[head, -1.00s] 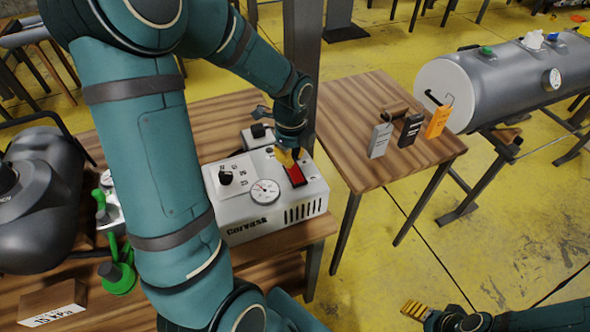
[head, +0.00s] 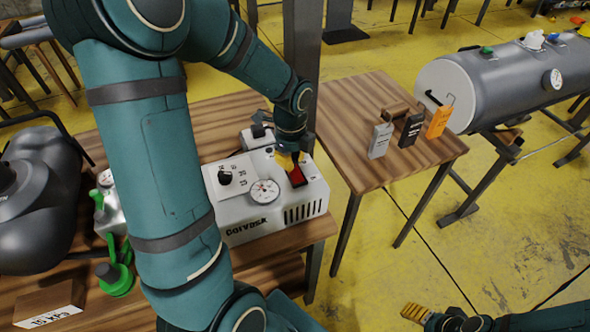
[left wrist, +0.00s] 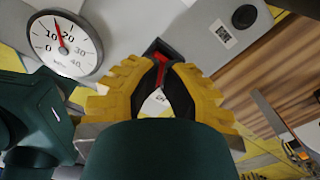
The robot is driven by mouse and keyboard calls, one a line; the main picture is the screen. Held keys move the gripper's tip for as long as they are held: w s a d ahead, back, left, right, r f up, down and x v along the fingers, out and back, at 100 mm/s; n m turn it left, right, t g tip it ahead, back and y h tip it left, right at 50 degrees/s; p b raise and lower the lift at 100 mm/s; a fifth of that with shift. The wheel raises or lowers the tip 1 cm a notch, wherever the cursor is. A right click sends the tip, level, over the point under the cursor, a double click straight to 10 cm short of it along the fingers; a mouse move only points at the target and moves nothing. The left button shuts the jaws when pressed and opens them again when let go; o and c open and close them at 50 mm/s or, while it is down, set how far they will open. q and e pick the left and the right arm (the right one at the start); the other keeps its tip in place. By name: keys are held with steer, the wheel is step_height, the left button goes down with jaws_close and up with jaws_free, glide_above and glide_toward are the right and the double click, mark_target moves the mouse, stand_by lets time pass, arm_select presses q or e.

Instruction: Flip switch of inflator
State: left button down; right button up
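The inflator (head: 240,192) is a white-grey box on the wooden table, with a dial gauge (head: 265,191), a black knob (head: 225,178) and a red rocker switch (head: 297,177) in a black frame on top. My left gripper (head: 290,162) points down at the rear end of the switch. In the left wrist view its yellow fingers (left wrist: 161,66) curve together, tips nearly meeting over the red switch (left wrist: 161,56). I cannot tell whether they touch it. My right gripper (head: 417,312) is low at the right, away from the inflator; its finger gap is unclear.
A dark post (head: 302,60) stands behind the inflator.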

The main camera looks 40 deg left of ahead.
arm_select(q)
steer(key=shift+f+b, duration=0.3)
steer(key=shift+f, duration=0.2)
stand_by(0.3)
step_height(320, 180, up, 3)
steer(key=p, duration=0.2)
steer(key=shift+p, duration=0.35)
steer(key=shift+r+p, duration=1.9)
steer(key=shift+r, duration=0.2)
steer(key=shift+f, duration=0.1)
